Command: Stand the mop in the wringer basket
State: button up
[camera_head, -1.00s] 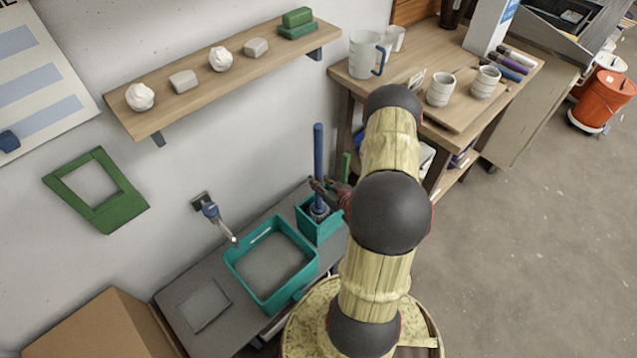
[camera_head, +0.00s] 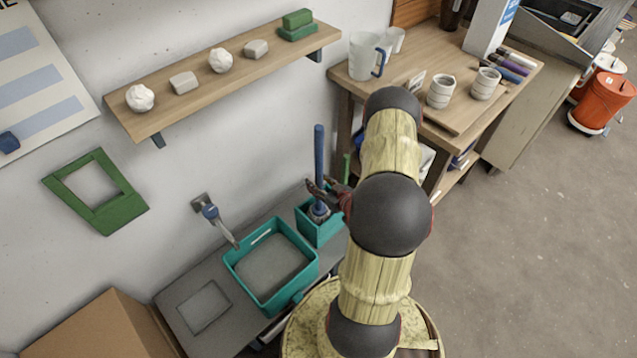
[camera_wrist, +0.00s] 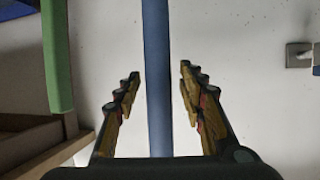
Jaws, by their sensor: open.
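The mop (camera_head: 319,160) has a blue handle and stands upright, its lower end inside the small teal wringer basket (camera_head: 322,233). My gripper (camera_head: 322,190) is beside the handle, just above the basket. In the wrist view my gripper (camera_wrist: 158,85) is open, with a finger on each side of the blue handle (camera_wrist: 157,110) and a visible gap on both sides. My arm hides part of the area to the right of the basket.
A larger teal basin (camera_head: 270,266) stands left of the basket on the grey bench (camera_head: 172,300). A wall tap (camera_head: 212,212) is above it. A green upright piece (camera_wrist: 57,60) is close left of my gripper. A wooden shelf (camera_head: 200,98) is above; a table (camera_head: 350,82) stands behind right.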

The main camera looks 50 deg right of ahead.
jog(key=shift+s+r, duration=0.1)
jog(key=shift+r, duration=0.1)
jog(key=p+v, duration=0.3)
jog(key=v, duration=0.8)
jog(key=shift+s+a+r, duration=0.15)
jog(key=shift+s+r, duration=0.05)
jog(key=shift+s, duration=0.1)
